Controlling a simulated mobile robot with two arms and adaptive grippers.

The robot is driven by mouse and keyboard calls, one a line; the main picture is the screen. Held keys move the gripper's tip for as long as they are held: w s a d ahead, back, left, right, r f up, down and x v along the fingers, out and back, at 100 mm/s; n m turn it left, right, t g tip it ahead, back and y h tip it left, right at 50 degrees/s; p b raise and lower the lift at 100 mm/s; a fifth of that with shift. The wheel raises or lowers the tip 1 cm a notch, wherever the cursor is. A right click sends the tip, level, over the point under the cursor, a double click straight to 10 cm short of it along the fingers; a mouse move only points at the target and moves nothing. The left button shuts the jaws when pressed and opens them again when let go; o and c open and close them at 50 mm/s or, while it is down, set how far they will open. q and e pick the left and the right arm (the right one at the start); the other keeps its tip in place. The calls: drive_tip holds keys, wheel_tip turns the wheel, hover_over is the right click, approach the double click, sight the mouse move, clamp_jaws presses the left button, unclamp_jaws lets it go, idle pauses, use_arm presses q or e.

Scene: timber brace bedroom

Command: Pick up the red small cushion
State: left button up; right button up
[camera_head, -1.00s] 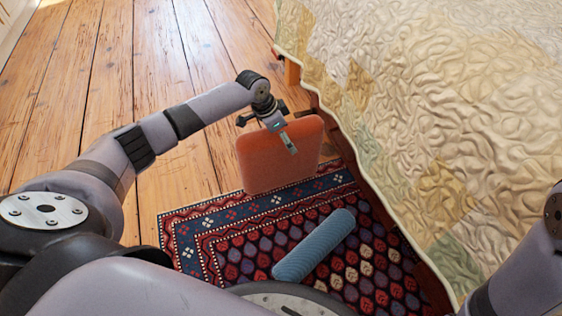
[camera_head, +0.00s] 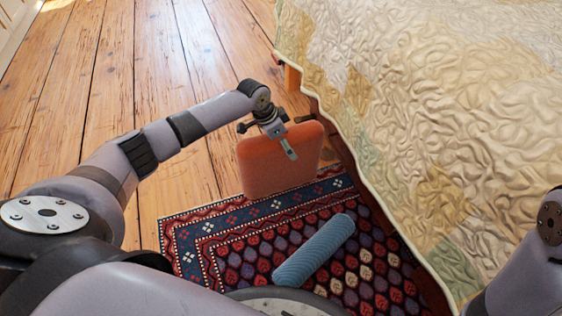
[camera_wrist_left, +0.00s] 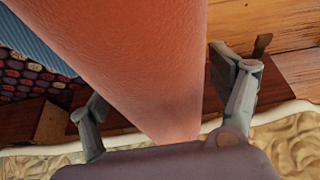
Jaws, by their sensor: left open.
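The red small cushion (camera_head: 270,167) stands upright on its edge at the far edge of the rug in the head view, close beside the bed. My left gripper (camera_head: 285,140) is at its top edge on the near side. In the left wrist view the cushion (camera_wrist_left: 140,60) passes between the two open fingers of my left gripper (camera_wrist_left: 165,105), with visible gaps at the fingers. Where the farther finger lies behind the cushion is hidden in the head view. Part of my right arm shows at the right edge, but its gripper is out of view.
A blue ribbed bolster (camera_head: 314,249) lies on the patterned rug (camera_head: 215,232) in front of the cushion. The bed with its quilt (camera_head: 430,110) fills the right side. Bare wooden floor (camera_head: 110,90) lies open to the left and behind.

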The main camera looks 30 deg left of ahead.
use_arm(q)
drive_tip(key=c, duration=1.9)
